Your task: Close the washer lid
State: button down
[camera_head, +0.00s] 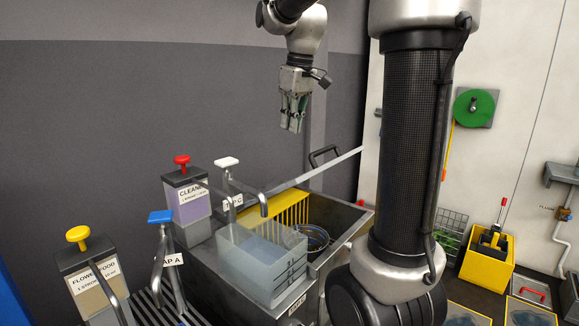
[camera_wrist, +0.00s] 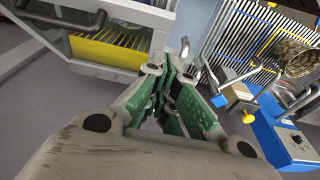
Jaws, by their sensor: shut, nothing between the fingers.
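The washer appears to be the grey basin unit (camera_head: 345,215) at the middle of the head view, with a yellow slatted rack (camera_head: 275,218) inside. A pale bar (camera_head: 335,161) with a black handle (camera_head: 323,156) rises along its back edge. It may be the raised lid seen nearly edge-on; I cannot tell its full shape. In the wrist view the yellow rack (camera_wrist: 105,52) shows behind a pale frame at upper left. My gripper (camera_head: 292,128) hangs above and behind the unit, pointing down, apart from the handle. Its green-padded fingers (camera_wrist: 178,85) are shut and empty.
A translucent bin (camera_head: 262,262) stands at the unit's front. Pump dispensers with a red knob (camera_head: 181,160) and a yellow knob (camera_head: 77,234), and taps with blue (camera_head: 160,217) and white (camera_head: 227,162) tops, crowd the left. A dark wall (camera_head: 150,100) stands behind.

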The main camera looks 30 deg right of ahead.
jog(key=w+f, duration=0.1)
jog(key=f, duration=0.2)
jog(key=w+f, duration=0.1)
jog(key=f, duration=0.5)
jog(key=shift+w+a+f, duration=0.2)
jog(key=shift+w, duration=0.2)
jog(key=shift+s+d+f, duration=0.15)
jog(key=shift+s+f, duration=0.2)
jog(key=shift+f, duration=0.15)
jog(key=shift+s+d+f, duration=0.15)
jog(key=shift+s+f, duration=0.2)
jog(key=shift+f, duration=0.15)
jog(key=shift+s+d+f, duration=0.1)
jog(key=shift+s+f, duration=0.25)
jog(key=shift+f, duration=0.3)
